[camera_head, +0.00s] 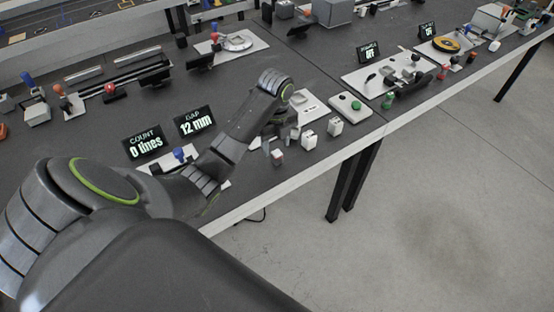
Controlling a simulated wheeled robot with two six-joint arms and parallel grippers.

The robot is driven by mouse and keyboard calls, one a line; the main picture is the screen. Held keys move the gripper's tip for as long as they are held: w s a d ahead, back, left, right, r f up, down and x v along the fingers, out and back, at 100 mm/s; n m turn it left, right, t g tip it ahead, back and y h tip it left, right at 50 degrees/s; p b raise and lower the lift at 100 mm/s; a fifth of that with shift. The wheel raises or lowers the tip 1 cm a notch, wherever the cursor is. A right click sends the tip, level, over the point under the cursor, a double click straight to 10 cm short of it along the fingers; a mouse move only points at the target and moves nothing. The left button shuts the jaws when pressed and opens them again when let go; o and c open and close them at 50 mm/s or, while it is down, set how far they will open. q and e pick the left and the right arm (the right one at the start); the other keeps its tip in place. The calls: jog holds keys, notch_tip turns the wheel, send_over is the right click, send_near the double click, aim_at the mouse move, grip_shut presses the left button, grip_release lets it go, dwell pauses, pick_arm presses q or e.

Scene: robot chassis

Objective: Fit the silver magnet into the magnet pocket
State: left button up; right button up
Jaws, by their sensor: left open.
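My left arm comes in from the lower left and bends over the dark bench. Its left gripper (274,145) points down near the bench's front edge and is open. A small pale block with a reddish mark (278,157) is right at the fingertips; I cannot tell whether they touch it. Two small light-grey blocks, one nearer (309,141) and one farther right (335,127), stand along the front edge. A white plate (312,108) lies behind them, partly hidden by my arm. I cannot tell which piece is the silver magnet, nor make out the magnet pocket. My right gripper is out of view.
A white panel with a green button (349,107) lies right of the blocks. Displays reading "COUNT 0 lines" (145,142) and "GAP 12 mm" (194,122) stand left of my forearm. A fixture plate (388,77) is farther right. The bench's front edge drops to open floor.

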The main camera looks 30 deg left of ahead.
aim_at(277, 153)
pick_arm(q)
jog(key=shift+f, duration=0.6)
jog(key=shift+w+f, duration=0.2)
jog(key=shift+f, duration=2.15)
grip_shut()
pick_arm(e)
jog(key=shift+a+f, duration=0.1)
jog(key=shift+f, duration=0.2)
pick_arm(q)
jog(key=shift+r, duration=0.1)
